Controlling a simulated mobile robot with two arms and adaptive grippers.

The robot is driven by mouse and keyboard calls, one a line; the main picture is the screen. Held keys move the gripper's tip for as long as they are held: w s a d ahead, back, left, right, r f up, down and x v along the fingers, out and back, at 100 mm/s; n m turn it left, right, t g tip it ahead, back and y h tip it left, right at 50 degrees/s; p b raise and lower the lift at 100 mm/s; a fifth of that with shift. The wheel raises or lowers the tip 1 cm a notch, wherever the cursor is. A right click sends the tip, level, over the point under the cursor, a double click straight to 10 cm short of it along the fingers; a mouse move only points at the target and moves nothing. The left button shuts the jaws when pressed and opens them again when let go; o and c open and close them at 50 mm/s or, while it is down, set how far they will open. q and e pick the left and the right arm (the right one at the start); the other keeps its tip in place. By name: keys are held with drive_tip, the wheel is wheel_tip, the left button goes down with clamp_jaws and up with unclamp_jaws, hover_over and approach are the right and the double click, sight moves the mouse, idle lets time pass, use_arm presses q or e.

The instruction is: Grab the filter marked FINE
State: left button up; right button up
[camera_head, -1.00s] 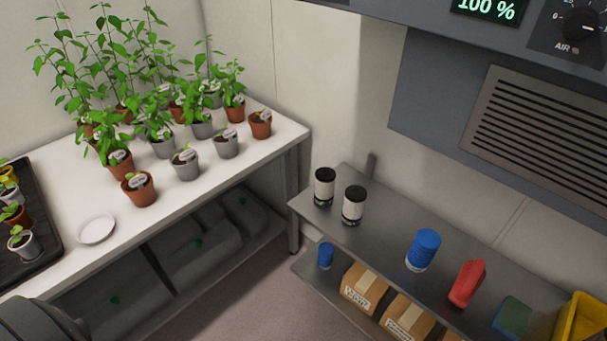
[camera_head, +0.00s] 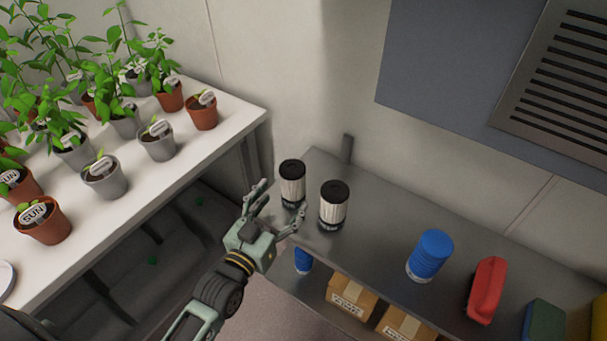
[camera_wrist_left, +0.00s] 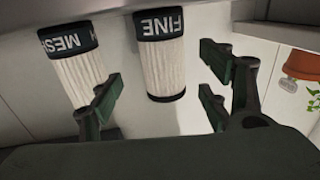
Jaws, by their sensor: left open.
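Two white pleated filters with black caps stand upright on the grey shelf. The left one in the head view (camera_head: 291,186) matches the filter marked FINE in the left wrist view (camera_wrist_left: 163,62), where its label shows inverted. The other filter (camera_head: 333,205) bears a label that begins "MES" in the left wrist view (camera_wrist_left: 77,68). My left gripper (camera_head: 281,201) is open at the shelf's near left corner, facing the FINE filter. In the wrist view that filter shows between the spread fingers; contact cannot be told. My right gripper is not in view.
On the grey shelf (camera_head: 380,239) stand a blue ribbed cylinder (camera_head: 429,256), a red object (camera_head: 486,290) and a green one (camera_head: 543,320). Boxes (camera_head: 351,296) sit below. A white table (camera_head: 150,190) with potted plants is left. A grey post (camera_head: 346,149) stands behind the filters.

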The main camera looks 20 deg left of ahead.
sight(287, 188)
use_arm(q)
drive_tip(key=shift+w+r, duration=0.35)
drive_tip(key=shift+w+d+r, duration=0.1)
drive_tip(key=shift+r, duration=0.15)
drive_tip(key=w+p, duration=0.1)
drive_tip(key=w, duration=0.2)
drive_tip(key=shift+w+d+f, duration=0.1)
drive_tip(key=shift+w+d, duration=0.05)
drive_tip(key=shift+w, duration=0.45)
drive_tip(key=shift+w+d+f, duration=0.1)
drive_tip(key=shift+w, duration=0.65)
drive_tip(key=shift+c, duration=0.4)
drive_tip(key=c, duration=1.3)
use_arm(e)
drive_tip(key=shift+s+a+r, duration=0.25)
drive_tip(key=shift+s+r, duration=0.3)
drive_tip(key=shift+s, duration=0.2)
